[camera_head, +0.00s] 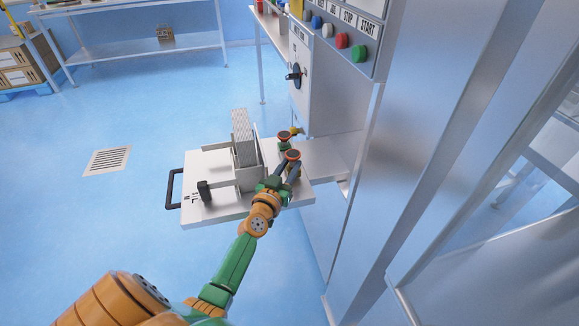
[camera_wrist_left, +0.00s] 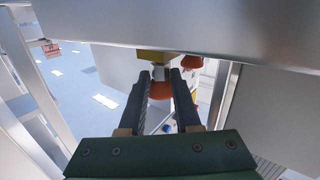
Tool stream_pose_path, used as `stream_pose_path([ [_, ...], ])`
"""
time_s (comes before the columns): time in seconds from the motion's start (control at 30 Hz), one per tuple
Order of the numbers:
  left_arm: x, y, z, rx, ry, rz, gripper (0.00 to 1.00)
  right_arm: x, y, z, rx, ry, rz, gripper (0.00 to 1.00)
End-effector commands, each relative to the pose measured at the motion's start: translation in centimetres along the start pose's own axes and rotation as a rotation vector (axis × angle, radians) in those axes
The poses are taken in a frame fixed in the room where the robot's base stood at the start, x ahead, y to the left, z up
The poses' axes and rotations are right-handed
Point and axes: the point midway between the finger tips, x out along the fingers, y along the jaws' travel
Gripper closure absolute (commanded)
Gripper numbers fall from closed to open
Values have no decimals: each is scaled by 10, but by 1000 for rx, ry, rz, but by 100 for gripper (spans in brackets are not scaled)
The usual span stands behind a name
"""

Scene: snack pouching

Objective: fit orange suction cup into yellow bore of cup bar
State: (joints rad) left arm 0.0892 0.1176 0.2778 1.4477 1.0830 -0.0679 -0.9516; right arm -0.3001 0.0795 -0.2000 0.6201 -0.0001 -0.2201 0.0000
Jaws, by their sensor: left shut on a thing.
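My left gripper (camera_head: 290,164) is shut on an orange suction cup (camera_head: 292,155), above the right part of the white tray-like plate. In the left wrist view the orange cup (camera_wrist_left: 160,91) sits between the two dark fingers (camera_wrist_left: 160,82), with a pale stem above it. A yellow piece (camera_wrist_left: 154,55), apparently a bore of the cup bar, is right above the stem. I cannot tell whether the stem is inside it or only near. Another orange cup (camera_wrist_left: 190,62) is just to the right; it also shows in the head view (camera_head: 284,135). My right gripper is not in view.
The white plate (camera_head: 215,211) has a black handle (camera_head: 173,188) and an upright grey stack (camera_head: 244,140). A metal machine cabinet (camera_head: 440,130) with a button panel (camera_head: 345,30) stands close on the right. Blue floor (camera_head: 90,220) is free on the left.

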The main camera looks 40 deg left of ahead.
Motion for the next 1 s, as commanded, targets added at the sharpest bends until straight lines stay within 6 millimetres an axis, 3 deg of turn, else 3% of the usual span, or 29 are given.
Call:
stream_pose_path([
  [0.3, 0, 0, 9, 1, 0, 0, 100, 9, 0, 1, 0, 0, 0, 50],
  [0.33, 0, 0, 8, 0, 0, 0, 60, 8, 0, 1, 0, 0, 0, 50],
  [0.43, 0, 0, 7, 0, 0, 0, 34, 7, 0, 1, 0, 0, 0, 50],
  [1.0, 0, -1, 7, 0, 0, -1, 34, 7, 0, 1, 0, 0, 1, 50],
])
